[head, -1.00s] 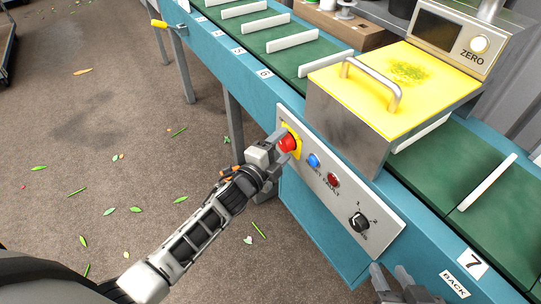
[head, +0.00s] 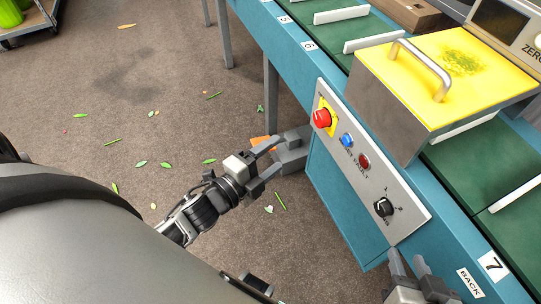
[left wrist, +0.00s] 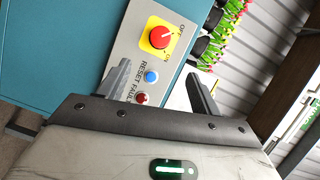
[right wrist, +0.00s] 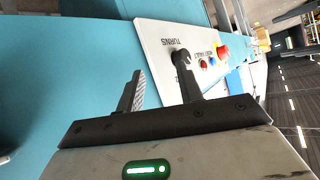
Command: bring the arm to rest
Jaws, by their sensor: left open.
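My left gripper (head: 276,156) is open and empty, in front of the conveyor's blue side and apart from the grey control panel (head: 408,222). The panel's red knob (head: 322,118) on a yellow plate is up and right of it in the head view. In the left wrist view the red knob (left wrist: 160,38) shows beyond the parted fingers (left wrist: 160,88). My right gripper (head: 409,264) is at the bottom of the head view, just below the panel's black dial (head: 384,207). Its fingers (right wrist: 160,86) are parted with nothing between them in the right wrist view.
The conveyor (head: 441,238) has a green belt with white slats and a yellow-lidded box (head: 450,80) over it. A blue button (head: 347,140) and a dark red one (head: 364,161) sit on the panel. Open floor with leaves lies left.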

